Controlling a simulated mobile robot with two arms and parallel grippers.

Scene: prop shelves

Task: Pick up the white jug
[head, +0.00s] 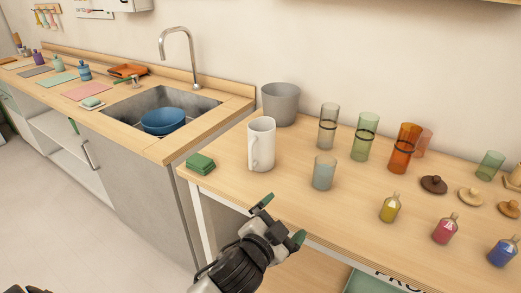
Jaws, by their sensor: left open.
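The white jug (261,146) stands upright on the wooden table (225,173). It is a tall white cylinder with its handle at the lower left, facing the front. My left gripper (281,217) is in front of and below the jug in the picture, at the table's front edge. Its green-tipped fingers are spread apart with nothing between them. The gripper and the jug are apart. My right gripper is not in view.
Green sponges (200,163) lie left of the jug. A grey bucket (281,103) stands behind it and a clear glass (324,171) to its right. Several coloured glasses and small bottles (390,208) fill the right side. A sink (160,108) with a blue bowl (164,121) is at left.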

